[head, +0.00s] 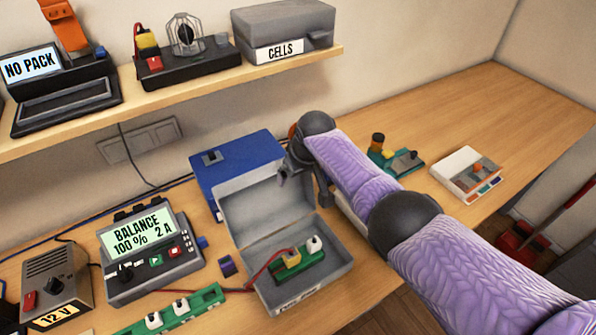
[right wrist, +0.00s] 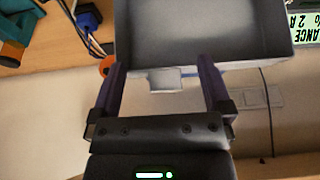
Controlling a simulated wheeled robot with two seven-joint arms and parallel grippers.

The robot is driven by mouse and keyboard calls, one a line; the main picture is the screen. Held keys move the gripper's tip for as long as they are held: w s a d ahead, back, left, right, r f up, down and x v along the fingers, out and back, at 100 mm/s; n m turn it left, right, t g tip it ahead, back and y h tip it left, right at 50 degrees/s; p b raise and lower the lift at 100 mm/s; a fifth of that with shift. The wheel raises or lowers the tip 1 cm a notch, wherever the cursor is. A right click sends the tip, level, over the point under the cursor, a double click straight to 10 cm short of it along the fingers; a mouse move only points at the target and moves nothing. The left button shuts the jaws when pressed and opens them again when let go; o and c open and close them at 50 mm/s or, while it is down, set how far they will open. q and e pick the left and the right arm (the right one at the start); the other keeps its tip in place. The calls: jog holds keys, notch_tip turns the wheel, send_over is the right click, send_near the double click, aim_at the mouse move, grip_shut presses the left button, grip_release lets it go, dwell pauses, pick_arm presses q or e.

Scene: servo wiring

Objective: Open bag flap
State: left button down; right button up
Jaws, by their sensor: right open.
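The bag looks like a grey box (head: 335,272), and its flap (head: 262,198) stands up and open at the back edge. A green pack (head: 300,266) with a yellow and a white plug lies inside, with a red lead running out to the left. My right gripper (head: 303,180) is at the flap's upper right corner. In the right wrist view my right gripper (right wrist: 160,64) is open, and the grey flap (right wrist: 200,25) shows beyond it. A pale tab (right wrist: 166,81) sits between the fingers with gaps on both sides. My left gripper is not in view.
A blue box (head: 240,158) stands behind the flap. A charger (head: 150,250) with a lit screen is to the left, and a green strip (head: 172,308) lies in front. The far right tabletop is clear.

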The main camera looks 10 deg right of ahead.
jog(key=p+v, duration=0.3)
jog(key=v, duration=0.7)
jog(key=shift+p, duration=0.35)
jog(key=shift+f, duration=0.1)
